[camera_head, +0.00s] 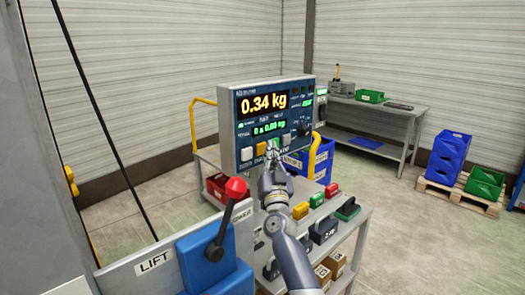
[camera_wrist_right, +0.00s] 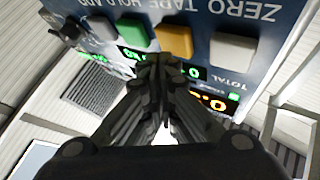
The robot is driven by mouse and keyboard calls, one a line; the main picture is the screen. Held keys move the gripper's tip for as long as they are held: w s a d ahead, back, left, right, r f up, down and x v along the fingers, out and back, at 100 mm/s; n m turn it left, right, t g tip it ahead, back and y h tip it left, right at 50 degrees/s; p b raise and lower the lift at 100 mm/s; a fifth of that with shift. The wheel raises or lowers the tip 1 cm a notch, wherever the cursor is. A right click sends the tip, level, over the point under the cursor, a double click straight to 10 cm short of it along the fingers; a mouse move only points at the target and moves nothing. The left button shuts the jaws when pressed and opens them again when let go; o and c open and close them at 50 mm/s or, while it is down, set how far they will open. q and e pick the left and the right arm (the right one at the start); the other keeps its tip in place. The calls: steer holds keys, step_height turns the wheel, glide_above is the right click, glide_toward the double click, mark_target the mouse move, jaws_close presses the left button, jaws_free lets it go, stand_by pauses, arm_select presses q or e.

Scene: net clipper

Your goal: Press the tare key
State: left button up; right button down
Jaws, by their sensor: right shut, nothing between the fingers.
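The indicator panel (camera_head: 266,125) shows 0.34 kg on its display (camera_head: 264,104). A row of keys runs along its lower part: white key (camera_head: 246,154), orange key (camera_head: 260,149), then green and grey (camera_head: 286,139). In the right wrist view the panel appears upside down; the word TARE stands by the orange key (camera_wrist_right: 174,40), between the white key (camera_wrist_right: 232,48) and the green key (camera_wrist_right: 136,33). My right gripper (camera_head: 273,150) is shut and empty, its tips (camera_wrist_right: 158,65) in front of the key row near the orange and green keys. Whether they touch cannot be told. My left gripper is out of view.
Below the panel is a cart (camera_head: 336,238) carrying weights with coloured handles. A lift box with a red-knobbed lever (camera_head: 236,188) stands at the front left. A grey bench (camera_head: 385,120) and blue crates (camera_head: 447,157) are at the back right, with open floor between.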

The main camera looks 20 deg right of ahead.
steer(key=shift+w+a, duration=0.1)
steer(key=shift+w, duration=0.15)
steer(key=shift+w+a, duration=0.15)
steer(key=shift+w, duration=0.2)
stand_by(0.7)
steer(key=shift+s, duration=0.1)
steer(key=shift+s+d+p, duration=0.3)
steer(key=shift+s+p, duration=0.2)
steer(key=shift+s, duration=0.2)
steer(key=s+p, duration=0.1)
steer(key=s+d+p, duration=0.1)
steer(key=s, duration=0.1)
steer(key=s+p, duration=0.1)
steer(key=shift+s+d, duration=0.35)
